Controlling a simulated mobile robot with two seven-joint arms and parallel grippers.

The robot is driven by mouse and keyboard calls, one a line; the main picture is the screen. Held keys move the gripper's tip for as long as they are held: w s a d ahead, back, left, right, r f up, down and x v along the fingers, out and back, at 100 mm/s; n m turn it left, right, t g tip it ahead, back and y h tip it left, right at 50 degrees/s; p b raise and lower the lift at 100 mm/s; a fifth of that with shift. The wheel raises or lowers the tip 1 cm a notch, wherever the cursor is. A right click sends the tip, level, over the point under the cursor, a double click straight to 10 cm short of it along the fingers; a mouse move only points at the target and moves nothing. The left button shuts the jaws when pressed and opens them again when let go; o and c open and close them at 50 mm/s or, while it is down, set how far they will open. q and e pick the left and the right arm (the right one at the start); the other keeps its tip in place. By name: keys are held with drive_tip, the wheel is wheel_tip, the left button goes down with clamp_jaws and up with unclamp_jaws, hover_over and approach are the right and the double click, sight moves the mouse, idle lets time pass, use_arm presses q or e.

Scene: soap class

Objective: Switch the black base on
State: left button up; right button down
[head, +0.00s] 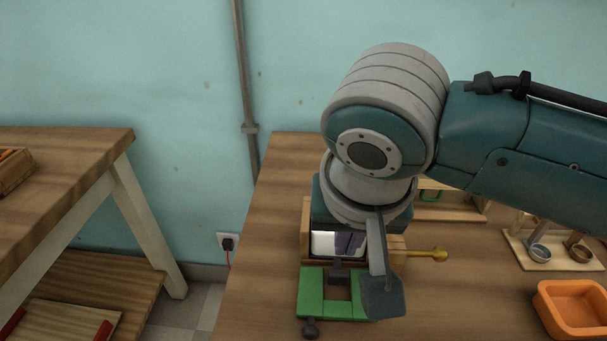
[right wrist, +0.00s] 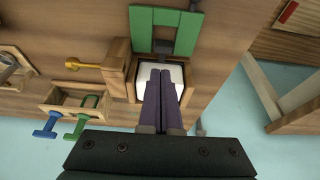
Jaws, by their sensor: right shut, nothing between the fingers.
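A wooden fixture (head: 304,243) stands on the table with a green frame (head: 312,290) at its front. A white block (head: 323,243) sits between its wooden sides; the white block also shows in the right wrist view (right wrist: 176,74). A small dark piece (right wrist: 163,46) sits at the green frame's opening. A dark knob (head: 310,327) is at the frame's front corner. I cannot tell which dark part is the black base. My right gripper (right wrist: 160,73) is shut and empty, its purple fingers over the white block. Contact cannot be told. My left gripper is not in view.
A yellow-knobbed peg (head: 428,254) sticks out right of the fixture. An orange bin (head: 572,309) and a wooden stand with metal cups (head: 539,252) are farther right. The table's left side is clear.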

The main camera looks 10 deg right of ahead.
sight(339, 264)
drive_tip(key=b+x, duration=0.1)
drive_tip(key=x, duration=0.4)
drive_tip(key=shift+w+f, duration=0.15)
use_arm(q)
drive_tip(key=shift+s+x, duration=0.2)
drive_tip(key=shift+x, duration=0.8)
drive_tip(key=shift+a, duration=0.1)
